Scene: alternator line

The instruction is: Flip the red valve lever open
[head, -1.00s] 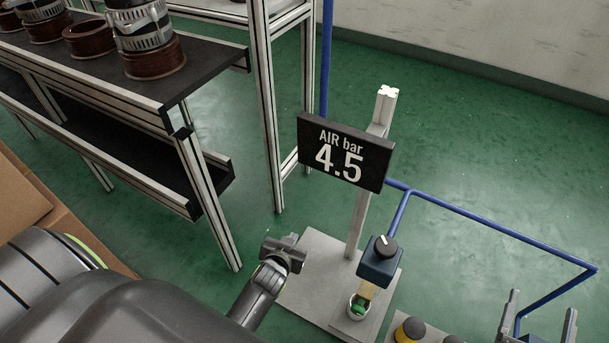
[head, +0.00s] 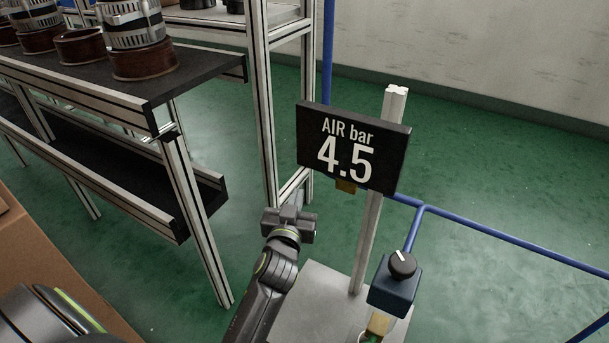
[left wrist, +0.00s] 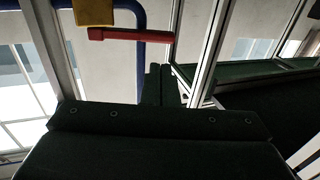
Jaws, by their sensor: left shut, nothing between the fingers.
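The red valve lever (left wrist: 125,35) shows in the left wrist view as a red bar pointing right from a brass valve body (left wrist: 93,12) at the top edge. In the head view a bit of the brass body (head: 346,187) shows below the display sign; the lever is hidden there. My left gripper (head: 293,212) is below and left of the sign, left of the post. My right gripper is not in view.
The black "AIR bar 4.5" sign (head: 353,148) hangs on an aluminium post (head: 369,235). A blue regulator box with a black knob (head: 402,264) is at lower right. Blue pipe (head: 490,232) runs right. A shelf rack (head: 190,210) with copper-wound parts stands left. Green floor is open at right.

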